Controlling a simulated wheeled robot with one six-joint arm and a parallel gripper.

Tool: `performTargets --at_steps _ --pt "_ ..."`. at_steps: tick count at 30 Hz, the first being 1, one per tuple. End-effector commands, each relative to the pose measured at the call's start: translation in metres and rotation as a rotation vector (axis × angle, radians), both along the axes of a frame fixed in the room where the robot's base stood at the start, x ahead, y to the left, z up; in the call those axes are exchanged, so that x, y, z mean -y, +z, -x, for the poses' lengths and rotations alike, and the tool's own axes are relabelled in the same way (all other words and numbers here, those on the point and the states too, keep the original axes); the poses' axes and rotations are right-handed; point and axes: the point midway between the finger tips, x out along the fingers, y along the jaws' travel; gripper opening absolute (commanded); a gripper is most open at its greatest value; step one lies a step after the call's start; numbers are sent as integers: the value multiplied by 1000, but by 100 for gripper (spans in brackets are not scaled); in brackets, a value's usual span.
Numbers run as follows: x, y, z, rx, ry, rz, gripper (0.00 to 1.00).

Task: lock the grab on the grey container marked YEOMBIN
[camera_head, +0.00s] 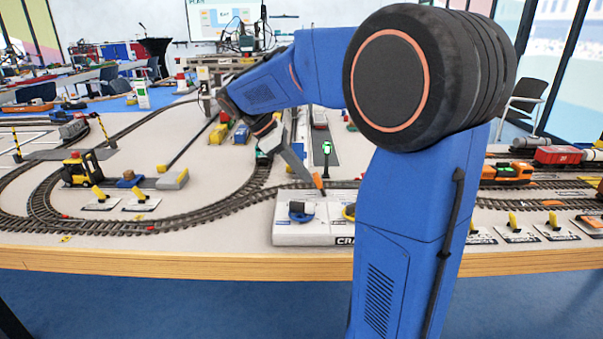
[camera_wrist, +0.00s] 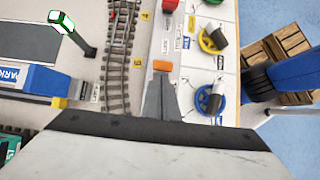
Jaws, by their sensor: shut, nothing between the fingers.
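My gripper (camera_head: 318,184) is shut and empty, with an orange tip, above the white control panel (camera_head: 312,238) whose lettering begins "CRA". In the wrist view, my gripper (camera_wrist: 162,68) is between the track and the panel's handwheels in the picture. The panel has a blue handwheel (camera_head: 300,210) and a yellow handwheel (camera_head: 348,211); the wrist view shows the blue one (camera_wrist: 210,98) and the yellow one (camera_wrist: 212,40). No container marked YEOMBIN can be read. I cannot make out the grab.
Model track (camera_wrist: 117,60) runs beside the panel. A green signal (camera_head: 326,148) stands behind my gripper. A yellow forklift (camera_head: 80,168) and yellow levers (camera_head: 100,193) are at left. An orange locomotive (camera_head: 505,174) is at right. The table's front edge (camera_head: 180,265) is near.

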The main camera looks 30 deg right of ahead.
Motion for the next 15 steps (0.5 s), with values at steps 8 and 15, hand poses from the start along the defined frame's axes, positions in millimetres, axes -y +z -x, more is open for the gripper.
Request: performTargets --at_steps 8,15 --pt "4 3 2 26 -1 -38 0" --pt "9 8 6 66 -3 -94 0"
